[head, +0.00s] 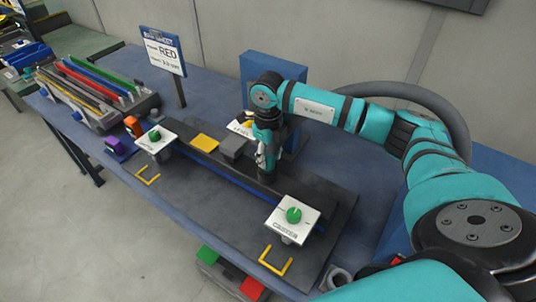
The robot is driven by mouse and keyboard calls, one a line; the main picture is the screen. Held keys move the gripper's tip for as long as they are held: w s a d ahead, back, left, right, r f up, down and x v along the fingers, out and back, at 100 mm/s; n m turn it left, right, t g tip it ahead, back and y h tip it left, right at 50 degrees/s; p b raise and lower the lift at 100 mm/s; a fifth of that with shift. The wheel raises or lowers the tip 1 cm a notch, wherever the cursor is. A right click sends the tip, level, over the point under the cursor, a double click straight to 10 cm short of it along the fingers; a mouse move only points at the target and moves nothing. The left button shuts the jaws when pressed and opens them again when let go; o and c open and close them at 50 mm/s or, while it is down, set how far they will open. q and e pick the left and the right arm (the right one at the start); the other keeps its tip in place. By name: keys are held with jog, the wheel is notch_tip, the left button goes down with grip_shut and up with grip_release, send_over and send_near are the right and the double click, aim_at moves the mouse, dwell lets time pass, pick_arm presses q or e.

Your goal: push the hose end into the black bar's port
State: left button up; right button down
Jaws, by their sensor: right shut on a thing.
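The black bar (235,178) runs diagonally across a dark base plate on the blue table, between two white plates with green knobs. My right gripper (264,163) comes in from the right and points down at the bar's right half. It is shut on the hose end, which is small and mostly hidden by the fingers. A thick grey hose (430,97) arcs behind my right arm. The port is hidden at the gripper, and I cannot tell whether the hose end touches it. My left gripper is out of view.
A white knob plate (293,216) stands at the bar's near end, another (156,137) at its far end. A blue box (262,68) stands behind the gripper.

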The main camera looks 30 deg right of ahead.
jog(key=shift+f+b, duration=0.5)
jog(key=shift+f, duration=0.25)
jog(key=shift+f, duration=0.15)
jog(key=c, duration=0.7)
grip_release()
jog(key=shift+c, duration=0.2)
notch_tip(320, 180, up, 12)
